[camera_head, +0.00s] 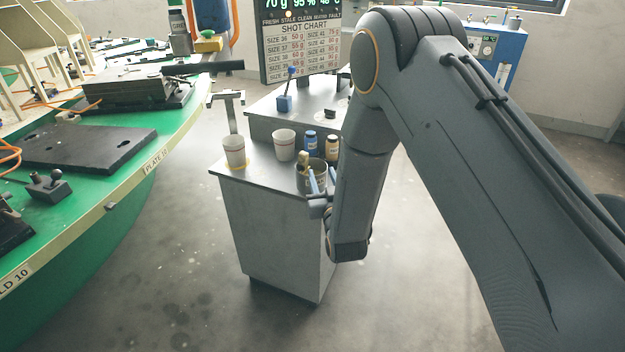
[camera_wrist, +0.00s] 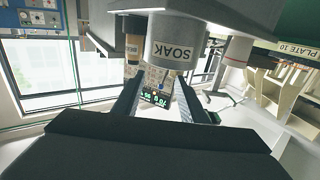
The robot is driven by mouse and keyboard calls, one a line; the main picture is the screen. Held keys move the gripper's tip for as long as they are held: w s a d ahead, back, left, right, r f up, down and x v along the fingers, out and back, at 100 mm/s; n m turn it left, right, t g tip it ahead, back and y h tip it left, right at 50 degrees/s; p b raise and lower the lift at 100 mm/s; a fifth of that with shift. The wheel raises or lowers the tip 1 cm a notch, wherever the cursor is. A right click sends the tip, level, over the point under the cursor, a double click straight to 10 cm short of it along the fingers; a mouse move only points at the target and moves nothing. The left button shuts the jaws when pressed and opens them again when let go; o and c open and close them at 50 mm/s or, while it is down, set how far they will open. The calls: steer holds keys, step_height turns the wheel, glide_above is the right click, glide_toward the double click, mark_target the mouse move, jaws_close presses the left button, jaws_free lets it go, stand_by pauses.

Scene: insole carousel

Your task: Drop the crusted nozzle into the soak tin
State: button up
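The soak tin (camera_head: 321,183) is a grey can near the right front corner of the grey cabinet top. In the wrist view, which is upside down, the tin (camera_wrist: 172,50) bears a SOAK label and is close ahead. A brassy, nozzle-like piece (camera_head: 303,159) shows at the tin's left rim; I cannot tell whether it is inside or in front of it. My forearm hides part of the cabinet.
Two pale cups (camera_head: 234,152) (camera_head: 284,146), a blue bottle (camera_head: 311,143) and a tan bottle (camera_head: 332,147) stand near the tin. A raised grey block (camera_head: 270,120) is behind them. A green carousel (camera_head: 130,185) curves along the left. Floor in front is clear.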

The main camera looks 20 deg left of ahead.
steer(key=b+v, duration=0.1)
steer(key=v, duration=0.6)
steer(key=d+r+m+g+h, duration=0.25)
steer(key=d+g+h, duration=0.4)
steer(key=d, duration=1.35)
steer(key=s+d+r+m+g+h, duration=0.1)
steer(key=s+d+g, duration=0.3)
steer(key=s+d, duration=0.4)
steer(key=s+d+r+m+g+h, duration=0.1)
steer(key=s+d+r+g, duration=0.3)
steer(key=s+d, duration=0.5)
steer(key=s+m+g, duration=0.1)
steer(key=s, duration=0.5)
